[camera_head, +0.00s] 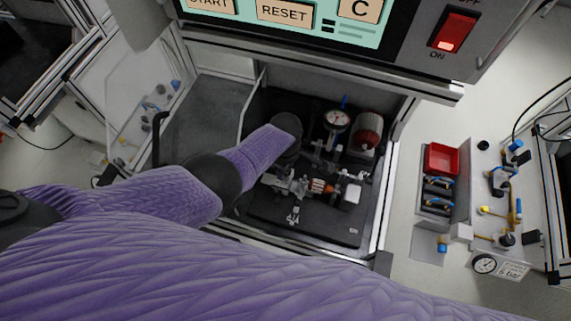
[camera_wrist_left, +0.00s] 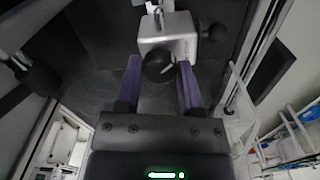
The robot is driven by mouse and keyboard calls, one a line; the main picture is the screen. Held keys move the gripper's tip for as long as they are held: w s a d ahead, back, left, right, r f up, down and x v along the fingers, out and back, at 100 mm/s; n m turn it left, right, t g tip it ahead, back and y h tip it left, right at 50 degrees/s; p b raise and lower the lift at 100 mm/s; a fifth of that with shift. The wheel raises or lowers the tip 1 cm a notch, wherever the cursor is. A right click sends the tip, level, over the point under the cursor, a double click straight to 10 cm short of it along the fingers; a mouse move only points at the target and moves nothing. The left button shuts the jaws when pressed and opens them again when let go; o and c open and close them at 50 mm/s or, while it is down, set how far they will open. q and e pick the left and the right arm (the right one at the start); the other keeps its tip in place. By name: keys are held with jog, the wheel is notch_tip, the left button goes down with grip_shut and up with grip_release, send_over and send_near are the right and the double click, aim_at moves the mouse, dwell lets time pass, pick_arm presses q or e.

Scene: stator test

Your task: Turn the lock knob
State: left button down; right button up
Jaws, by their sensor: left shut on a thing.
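My left gripper (camera_wrist_left: 160,74) is shut on a round black knob (camera_wrist_left: 159,68), which sits between its two purple fingers in the left wrist view. The knob is on the near face of a silver metal block (camera_wrist_left: 180,47). A second black knob (camera_wrist_left: 215,33) sticks out of the block's right side. In the head view my left arm reaches into the test bay, and its fingers and the held knob are hidden there. A fixture with a copper-coloured stator (camera_head: 320,186) sits just right of my arm's end. My right gripper is not in view.
A dial gauge (camera_head: 337,121) and a red-and-silver cylinder (camera_head: 367,133) stand at the back of the bay. The screen (camera_head: 285,12) and red switch (camera_head: 455,31) overhang it. A red bin (camera_head: 441,159) stands to the right. The bay's front right floor is clear.

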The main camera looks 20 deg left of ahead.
pick_arm(q)
jog(key=shift+w+r+n, duration=0.1)
jog(key=shift+n, duration=0.2)
jog(key=shift+c, duration=1.2)
grip_release()
notch_tip(320, 180, up, 10)
jog(key=p, duration=0.7)
